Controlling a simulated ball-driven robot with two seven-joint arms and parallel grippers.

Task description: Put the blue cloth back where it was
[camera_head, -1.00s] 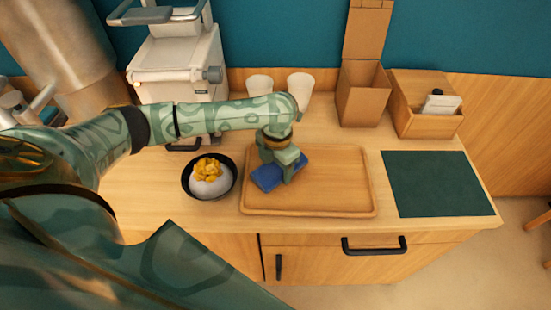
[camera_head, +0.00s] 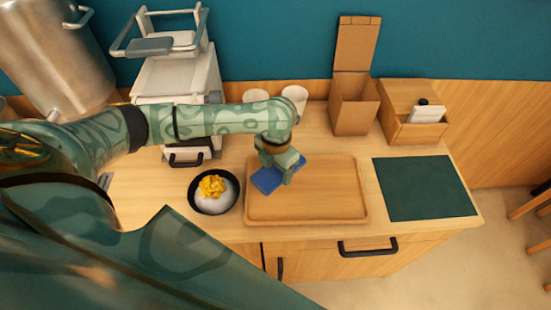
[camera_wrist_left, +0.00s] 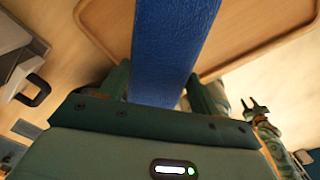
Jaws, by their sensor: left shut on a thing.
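My left gripper (camera_head: 285,170) is shut on the blue cloth (camera_head: 268,181), a flat folded piece. It holds the cloth over the back left part of the wooden tray (camera_head: 330,205). In the left wrist view the cloth (camera_wrist_left: 172,45) runs as a wide blue band between the fingers, with the tray (camera_wrist_left: 245,30) behind it. I cannot tell whether the cloth touches the tray. My right gripper (camera_wrist_left: 252,108) shows small at the right of the left wrist view, its two prongs apart and nothing between them. It is not in the head view.
A black bowl (camera_head: 214,209) with white and yellow food stands just left of the tray. A dark green mat (camera_head: 424,188) lies bare to the right. Two white cups (camera_head: 294,97), a cardboard box (camera_head: 353,105) and a wooden holder (camera_head: 413,125) stand along the back.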

